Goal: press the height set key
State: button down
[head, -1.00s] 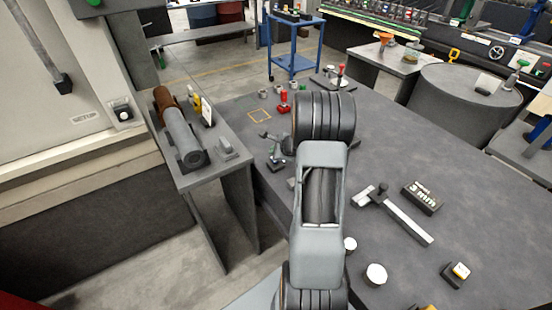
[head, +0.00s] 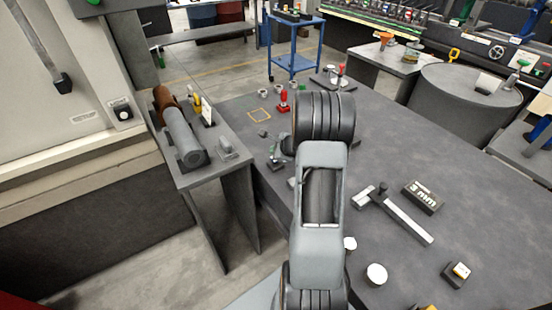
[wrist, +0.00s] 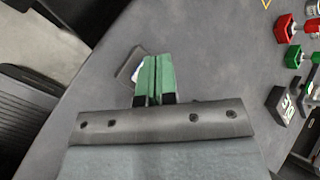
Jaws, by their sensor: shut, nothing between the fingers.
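A small grey block with a pale face (wrist: 130,70) lies on the dark table by my fingertips in the wrist view. It may be the height set key, but I see no readable mark on it. My gripper (wrist: 154,80) has green fingers closed together, with nothing between them. They hide part of that block, and I cannot tell whether they touch it. In the head view my arm hides most of my gripper. A small green and dark shape shows left of the arm near the table's left edge, too small to tell apart.
A side bench (head: 215,165) holds grey and brown cylinders. A white button (head: 123,113) is on the machine at left.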

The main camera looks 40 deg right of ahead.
jog(key=shift+f+b, duration=0.9)
jog(key=shift+b, duration=0.2)
dwell(0.8)
jog(key=shift+r, duration=0.2)
jog(key=shift+r+p, duration=0.65)
jog(key=shift+r, duration=0.1)
jog(key=shift+r+p, duration=1.9)
jog(key=shift+r, duration=0.6)
